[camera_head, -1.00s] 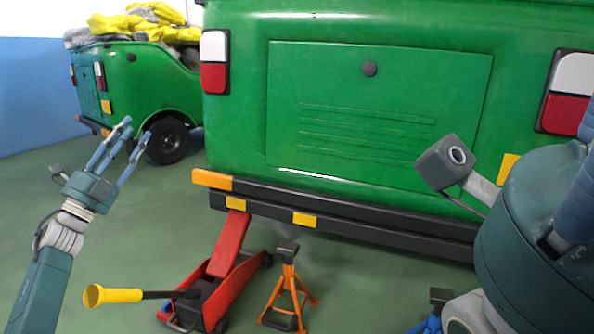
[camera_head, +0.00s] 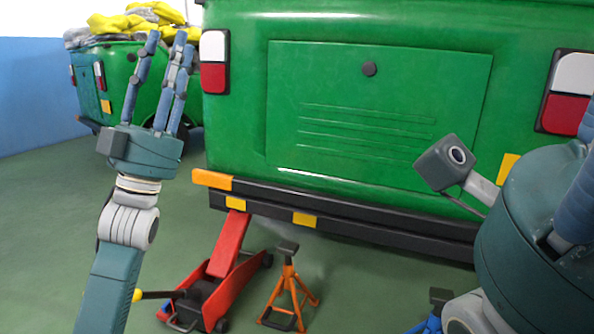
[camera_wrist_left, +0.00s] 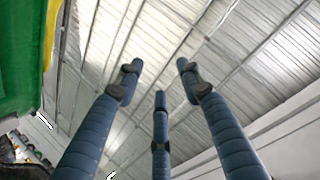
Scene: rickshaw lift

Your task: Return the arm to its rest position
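My left gripper (camera_head: 164,62) is raised at the left of the head view, with its fingers pointing up. The fingers are spread apart with nothing between them. In the left wrist view the fingers (camera_wrist_left: 158,85) are also apart and empty, against the ceiling. My right arm (camera_head: 540,240) fills the right edge of the head view. A camera-like block shows on it, but the right gripper's fingertips cannot be made out.
A green rickshaw (camera_head: 380,110) with a dark bumper (camera_head: 350,219) stands ahead. A red floor jack (camera_head: 222,280) is under its left rear, and an orange jack stand (camera_head: 287,290) is beside it. A second green vehicle (camera_head: 122,70) with yellow and grey sacks stands behind at left.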

